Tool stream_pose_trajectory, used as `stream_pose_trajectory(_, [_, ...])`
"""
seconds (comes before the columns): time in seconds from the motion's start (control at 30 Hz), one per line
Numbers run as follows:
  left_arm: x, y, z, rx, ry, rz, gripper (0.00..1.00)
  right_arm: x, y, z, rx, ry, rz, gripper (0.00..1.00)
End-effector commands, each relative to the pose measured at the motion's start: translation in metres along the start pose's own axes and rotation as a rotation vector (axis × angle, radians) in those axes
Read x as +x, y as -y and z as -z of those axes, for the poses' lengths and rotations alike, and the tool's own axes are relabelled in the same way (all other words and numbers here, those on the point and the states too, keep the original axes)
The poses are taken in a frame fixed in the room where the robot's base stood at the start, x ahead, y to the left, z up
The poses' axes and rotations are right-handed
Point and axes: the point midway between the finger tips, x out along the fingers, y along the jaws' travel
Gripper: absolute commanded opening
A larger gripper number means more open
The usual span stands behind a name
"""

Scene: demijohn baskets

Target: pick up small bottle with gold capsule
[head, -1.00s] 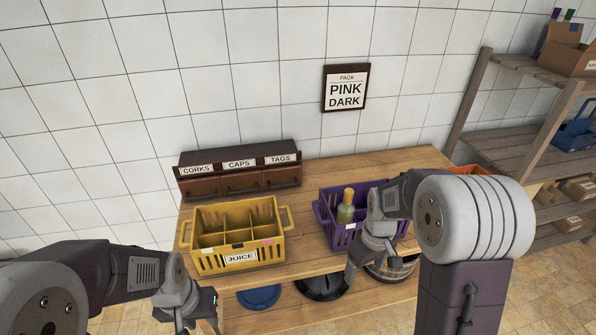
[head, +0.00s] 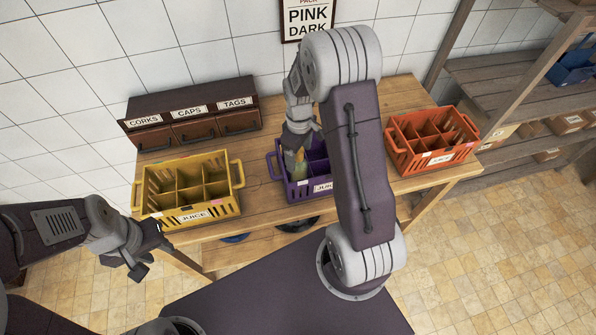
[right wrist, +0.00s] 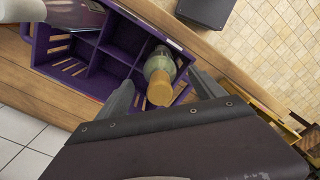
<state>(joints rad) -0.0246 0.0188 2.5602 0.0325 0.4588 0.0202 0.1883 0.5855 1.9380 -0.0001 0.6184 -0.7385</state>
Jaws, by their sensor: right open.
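The small bottle with the gold capsule (right wrist: 160,82) stands in a compartment of the purple basket (right wrist: 104,58) in the right wrist view. Its glass is pale green. My right gripper (right wrist: 163,92) is open, with one finger on each side of the bottle's top. In the head view the bottle (head: 297,166) shows only in part under my right gripper (head: 299,150), in the purple basket (head: 296,190). My right arm hides part of that basket. My left gripper (head: 139,260) hangs empty in front of the table at the left; its jaw opening is unclear.
An orange basket (head: 432,160) stands right. Behind is a drawer box (head: 190,112) labelled CORKS, CAPS, TAGS. Shelves (head: 520,85) stand at the far right.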

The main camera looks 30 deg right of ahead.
Motion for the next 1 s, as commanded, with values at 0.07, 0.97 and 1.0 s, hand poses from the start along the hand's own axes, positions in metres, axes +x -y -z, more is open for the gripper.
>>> stream_pose_trajectory(0.07, [-0.002,0.000,0.000,0.000,0.000,0.000,0.36,0.002,0.000,0.000,0.000,0.002,0.002,0.78])
stream_pose_trajectory(0.97, [-0.022,-0.001,0.002,0.000,0.000,0.000,0.36,0.052,0.000,0.002,0.001,0.000,0.000,0.00])
stream_pose_trajectory(1.0, [-0.023,-0.001,0.002,0.000,0.000,0.000,0.36,0.051,0.000,0.002,0.001,-0.002,-0.001,0.00])
